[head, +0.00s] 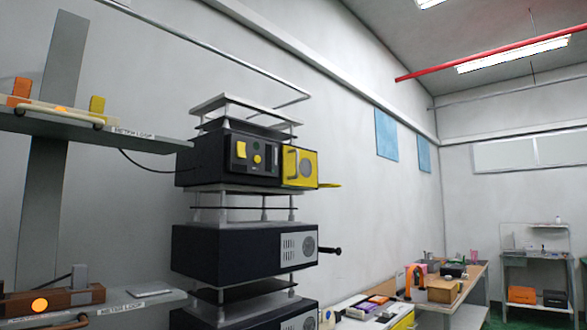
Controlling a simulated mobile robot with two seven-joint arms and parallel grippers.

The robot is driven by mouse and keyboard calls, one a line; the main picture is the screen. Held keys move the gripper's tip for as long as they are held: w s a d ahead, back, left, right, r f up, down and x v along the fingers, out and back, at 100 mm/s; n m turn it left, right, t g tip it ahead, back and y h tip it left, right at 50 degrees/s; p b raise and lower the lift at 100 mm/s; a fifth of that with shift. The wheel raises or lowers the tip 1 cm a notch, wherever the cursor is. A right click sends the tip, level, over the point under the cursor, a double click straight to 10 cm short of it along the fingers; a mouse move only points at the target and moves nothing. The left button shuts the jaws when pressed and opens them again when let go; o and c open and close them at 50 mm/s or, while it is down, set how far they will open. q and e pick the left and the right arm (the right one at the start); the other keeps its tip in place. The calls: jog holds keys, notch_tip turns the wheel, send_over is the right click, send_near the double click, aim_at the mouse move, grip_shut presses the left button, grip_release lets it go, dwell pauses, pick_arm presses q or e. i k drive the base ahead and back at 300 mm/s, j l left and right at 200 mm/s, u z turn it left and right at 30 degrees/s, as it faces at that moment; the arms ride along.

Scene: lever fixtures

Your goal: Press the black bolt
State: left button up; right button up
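A black bolt (331,250) with a rounded end sticks out sideways from the right side of the middle dark box (225,252) in the stacked rack. It stands just right of a light grey panel (298,248) with a round grille. Where the bolt joins the box is partly hidden. Neither my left gripper nor my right gripper shows in the head view, so nothing is seen touching the bolt.
The upper box (205,162) has a yellow panel (300,168) with a handle. A yellow ledge (330,185) juts out above the bolt. Shelves (90,125) stand at the left. Workbenches (470,290) stand at the back right. The air right of the bolt looks clear.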

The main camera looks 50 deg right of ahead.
aim_at(339, 251)
jog(key=z, duration=1.75)
